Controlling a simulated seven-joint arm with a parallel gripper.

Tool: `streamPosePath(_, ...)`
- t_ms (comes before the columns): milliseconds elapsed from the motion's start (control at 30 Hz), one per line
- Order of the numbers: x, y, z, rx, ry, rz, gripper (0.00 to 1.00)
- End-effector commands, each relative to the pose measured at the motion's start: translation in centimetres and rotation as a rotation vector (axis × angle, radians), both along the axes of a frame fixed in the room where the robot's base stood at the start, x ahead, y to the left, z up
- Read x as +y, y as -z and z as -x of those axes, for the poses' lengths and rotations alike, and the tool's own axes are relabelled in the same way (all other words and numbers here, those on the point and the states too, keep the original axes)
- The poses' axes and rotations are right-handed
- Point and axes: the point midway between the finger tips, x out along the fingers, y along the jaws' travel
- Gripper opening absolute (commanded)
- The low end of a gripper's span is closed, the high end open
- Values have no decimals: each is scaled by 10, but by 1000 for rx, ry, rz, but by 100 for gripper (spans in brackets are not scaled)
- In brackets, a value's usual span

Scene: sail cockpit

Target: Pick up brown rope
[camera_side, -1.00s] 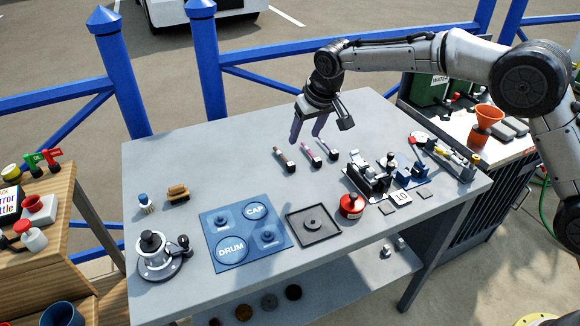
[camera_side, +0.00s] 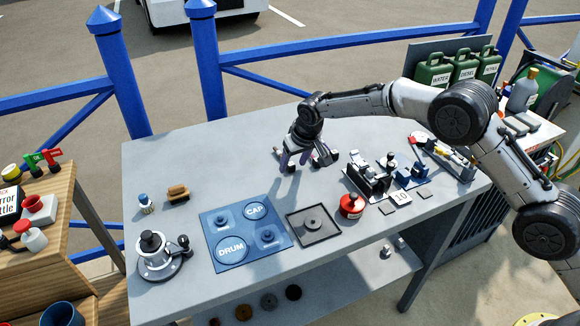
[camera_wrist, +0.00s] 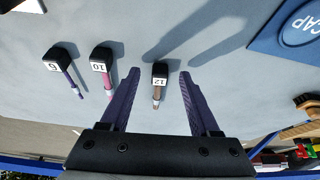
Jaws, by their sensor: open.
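A short brown rope (camera_wrist: 156,97) lies on the grey table with a black end block labelled 12. In the wrist view it sits between the two purple fingers of my gripper (camera_wrist: 159,75); I see no contact. In the side view my gripper (camera_side: 294,164) is open and low over the ropes, hiding most of the brown one. A pink rope (camera_wrist: 107,82) with a block labelled 10 and a purple rope (camera_wrist: 69,76) with another numbered block lie beside it, outside the fingers, to the left in the wrist view.
A blue board (camera_side: 219,225) marked DRUM and CAP, a black tray (camera_side: 291,233) and a red round container (camera_side: 352,206) stand nearer the front. Metal fittings (camera_side: 369,181) stand to the right. The table's back left is clear.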

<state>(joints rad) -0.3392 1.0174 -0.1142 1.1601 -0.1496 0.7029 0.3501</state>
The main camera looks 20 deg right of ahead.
Motion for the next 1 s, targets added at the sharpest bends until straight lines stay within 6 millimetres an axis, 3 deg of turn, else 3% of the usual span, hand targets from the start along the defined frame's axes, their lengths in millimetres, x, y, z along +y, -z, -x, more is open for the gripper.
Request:
streamPosePath(333, 0, 8, -4, -1, 0, 0, 62)
streamPosePath(667, 0, 8, -3, 0, 0, 0, 3)
streamPosePath(1000, 0, 8, -3, -1, 0, 0, 0)
